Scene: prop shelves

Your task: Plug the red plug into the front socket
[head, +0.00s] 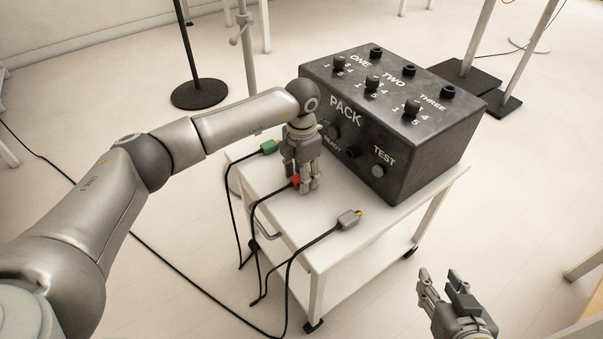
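The red plug (294,181) lies at the left part of the white cart top, its black cord running off the front edge. My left gripper (305,187) points down right at the plug, and its fingers hide part of it. I cannot tell whether the fingers are closed on it. The front socket (351,153) looks like a dark round hole on the black box's front face, between the READY and TEST labels. My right gripper (440,277) is open and empty at the lower right, off the cart.
The black PACK box (410,150) with knobs and top sockets fills the back of the cart (330,250). A green plug (269,147) lies left of my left gripper, a grey plug (349,219) near the front right. Stand bases (199,93) stand on the floor behind.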

